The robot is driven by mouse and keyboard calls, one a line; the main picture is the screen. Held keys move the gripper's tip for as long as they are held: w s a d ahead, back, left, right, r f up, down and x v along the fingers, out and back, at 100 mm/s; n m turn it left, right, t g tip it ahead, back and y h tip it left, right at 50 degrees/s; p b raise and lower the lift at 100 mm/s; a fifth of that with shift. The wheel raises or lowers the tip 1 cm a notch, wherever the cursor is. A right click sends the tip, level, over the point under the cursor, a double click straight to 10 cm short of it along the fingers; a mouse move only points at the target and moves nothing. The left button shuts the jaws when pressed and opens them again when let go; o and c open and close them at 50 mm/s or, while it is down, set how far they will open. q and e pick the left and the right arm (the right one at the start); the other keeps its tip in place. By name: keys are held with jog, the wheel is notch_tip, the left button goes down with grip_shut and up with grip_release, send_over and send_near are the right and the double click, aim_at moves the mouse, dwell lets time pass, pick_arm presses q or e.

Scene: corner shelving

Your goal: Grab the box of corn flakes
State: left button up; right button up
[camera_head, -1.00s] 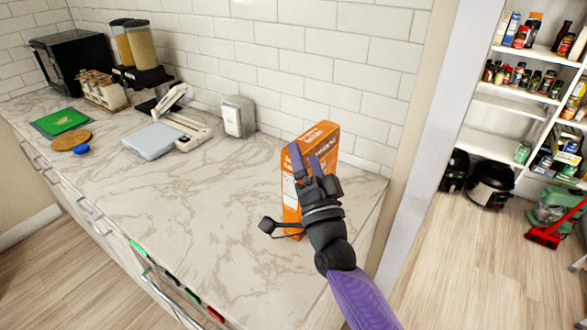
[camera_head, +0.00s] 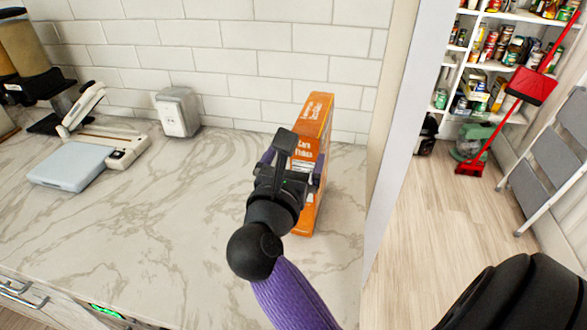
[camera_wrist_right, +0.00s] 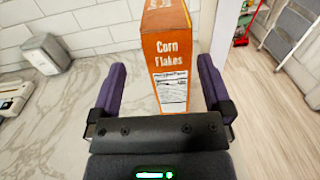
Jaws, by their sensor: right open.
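The orange corn flakes box (camera_head: 314,130) stands upright on the marble counter near its right end. In the right wrist view the box (camera_wrist_right: 166,45) shows its "Corn Flakes" lettering and a nutrition label. My right gripper (camera_head: 292,164) is at the box's near side and hides part of it in the head view. In the right wrist view my right gripper (camera_wrist_right: 162,80) is open, with one purple finger to each side of the box's lower part. Gaps show between the fingers and the box. My left gripper is not in view.
A white tiled wall (camera_head: 240,65) runs behind the counter (camera_head: 190,200). A grey dispenser (camera_head: 178,112) and a pale scale-like device (camera_head: 72,165) stand to the left. The counter's right edge meets a wall post (camera_head: 405,110). Beyond are pantry shelves and a step ladder (camera_head: 555,160).

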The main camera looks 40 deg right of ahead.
jog(key=x, duration=0.7)
jog(key=shift+s+d, duration=0.2)
jog(key=shift+d, duration=0.25)
jog(key=shift+a, duration=0.1)
grip_shut()
